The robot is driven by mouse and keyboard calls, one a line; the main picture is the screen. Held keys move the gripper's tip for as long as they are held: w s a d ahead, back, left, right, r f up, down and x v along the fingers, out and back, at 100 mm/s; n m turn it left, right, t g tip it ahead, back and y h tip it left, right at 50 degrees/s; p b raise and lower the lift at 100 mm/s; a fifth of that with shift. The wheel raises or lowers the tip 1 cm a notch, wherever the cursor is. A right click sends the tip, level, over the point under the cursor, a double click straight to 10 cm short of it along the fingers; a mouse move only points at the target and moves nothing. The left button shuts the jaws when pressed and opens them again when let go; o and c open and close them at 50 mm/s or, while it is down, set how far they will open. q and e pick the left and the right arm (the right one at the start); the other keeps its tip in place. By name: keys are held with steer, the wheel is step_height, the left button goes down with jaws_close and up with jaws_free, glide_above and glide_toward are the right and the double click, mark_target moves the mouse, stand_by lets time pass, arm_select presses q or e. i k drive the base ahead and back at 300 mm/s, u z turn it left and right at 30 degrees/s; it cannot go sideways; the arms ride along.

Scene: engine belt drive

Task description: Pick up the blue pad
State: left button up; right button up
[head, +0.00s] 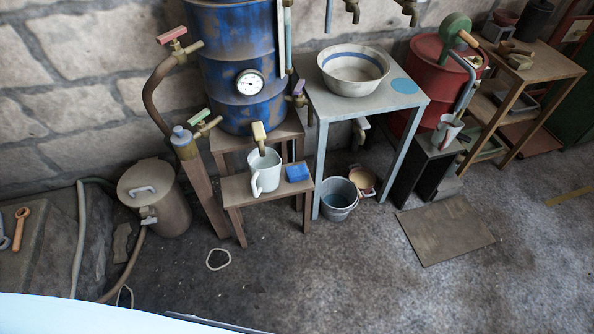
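The blue pad (297,173) is a small flat blue block. It lies on the right end of a low brown wooden bench (236,191) in front of the blue barrel, in the head view. A pale mug (265,173) stands just left of the pad on the same bench, under a tap. Nothing covers the pad. Neither of my grippers shows in the head view.
A blue barrel (238,60) with a gauge stands behind the bench. Right of it is a grey table (390,100) with a bowl (353,72) and a bucket (339,196) below. A lidded metal can (155,200) stands left. The floor in front is mostly clear.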

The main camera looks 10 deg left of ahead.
mark_target(298, 173)
steer(key=k, duration=0.55)
steer(key=u, duration=1.05)
steer(key=i, duration=1.35)
steer(key=z, duration=0.55)
